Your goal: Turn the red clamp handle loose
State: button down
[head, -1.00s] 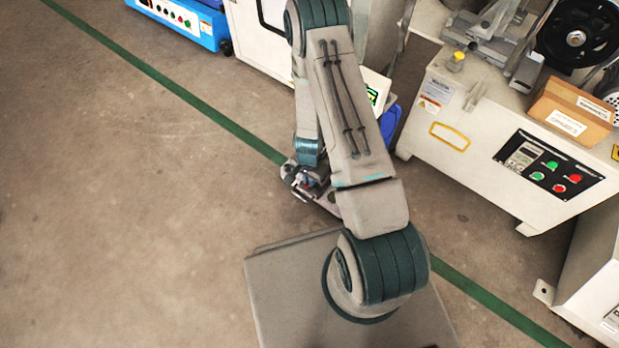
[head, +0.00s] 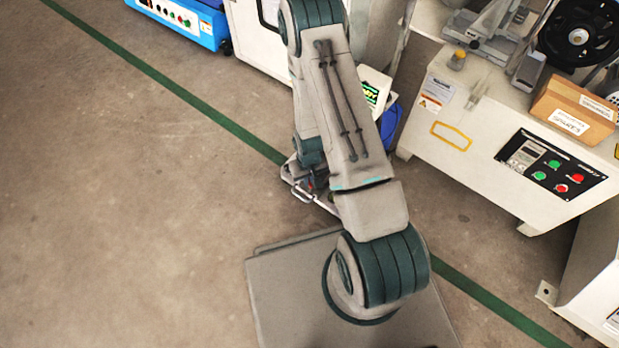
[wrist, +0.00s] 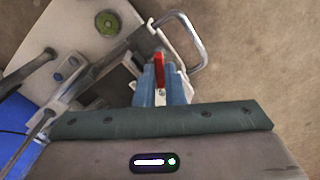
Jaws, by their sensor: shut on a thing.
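The red clamp handle (wrist: 159,62) stands upright in the middle of the wrist view. My gripper (wrist: 160,75) has its two blue fingers on either side of the handle's lower part, shut on it. The handle's top sticks out past the fingertips. Behind it are grey metal clamp parts (wrist: 122,80) on a pale plate (wrist: 60,25); the handle's base is hidden by the fingers. In the head view my forearm hides most of the gripper and the clamp.
A bent metal bar (wrist: 203,45) loops out just right of the handle. A green disc (wrist: 107,23) sits on the plate. In the head view, a white machine (head: 465,135) with a cardboard box (head: 572,110) stands right. Open floor (head: 130,200) lies left.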

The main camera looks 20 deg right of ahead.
jog(key=shift+w+a, duration=0.1)
jog(key=n, duration=0.6)
jog(key=c, duration=1.8)
grip_release()
jog(key=shift+o, duration=0.2)
jog(key=shift+r, duration=0.1)
jog(key=shift+r+p, duration=2.5)
jog(key=shift+r, duration=0.9)
jog(key=shift+r, duration=0.1)
